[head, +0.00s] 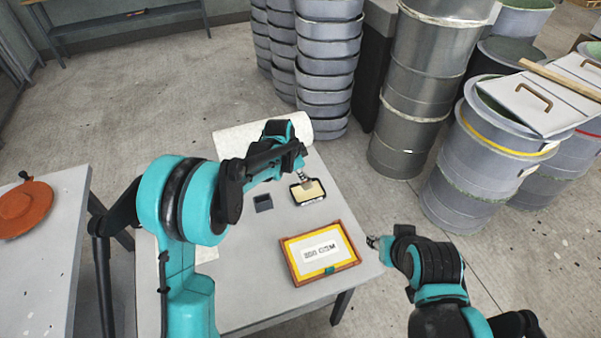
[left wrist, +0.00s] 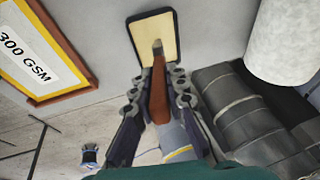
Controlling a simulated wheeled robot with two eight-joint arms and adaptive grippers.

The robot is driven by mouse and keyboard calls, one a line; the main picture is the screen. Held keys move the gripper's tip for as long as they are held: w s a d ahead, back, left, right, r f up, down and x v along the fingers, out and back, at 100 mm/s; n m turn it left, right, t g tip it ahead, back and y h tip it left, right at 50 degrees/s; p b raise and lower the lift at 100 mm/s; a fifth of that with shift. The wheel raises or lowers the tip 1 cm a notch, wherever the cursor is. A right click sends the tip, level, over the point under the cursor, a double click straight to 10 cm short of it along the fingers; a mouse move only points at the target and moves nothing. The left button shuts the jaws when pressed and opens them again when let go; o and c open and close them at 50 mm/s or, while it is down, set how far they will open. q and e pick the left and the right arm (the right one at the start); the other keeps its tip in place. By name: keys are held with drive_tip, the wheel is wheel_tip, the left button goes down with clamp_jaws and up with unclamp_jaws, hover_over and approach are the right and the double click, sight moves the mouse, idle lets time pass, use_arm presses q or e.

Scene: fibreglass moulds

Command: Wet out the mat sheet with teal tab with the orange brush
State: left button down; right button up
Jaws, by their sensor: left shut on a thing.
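The mat sheet (head: 318,250), marked 300 GSM, lies in a yellow and orange-brown frame near the table's front right. Its teal tab (head: 330,270) shows at the near edge. The sheet's label also shows in the left wrist view (left wrist: 22,58). My left gripper (head: 300,166) is shut on the orange brush (left wrist: 158,98), around its handle. The brush head (head: 306,182) is over a black-rimmed tray of cream-coloured contents (head: 297,194); I cannot tell whether it touches them. My right gripper (head: 373,241) is beside the table's right edge, too small to judge its fingers.
A small dark grey box (head: 263,203) stands left of the tray. A white roll (head: 235,138) lies at the table's back. Grey stacked drums (head: 425,75) stand behind and to the right. A second table (head: 50,265) with an orange-red round object (head: 24,208) is at left.

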use_arm(q)
drive_tip(key=shift+f+b, duration=0.5)
drive_tip(key=shift+f, duration=0.05)
idle(1.5)
drive_tip(key=shift+r, duration=0.1)
drive_tip(key=shift+r+p, duration=2.25)
drive_tip(key=shift+r, duration=1.2)
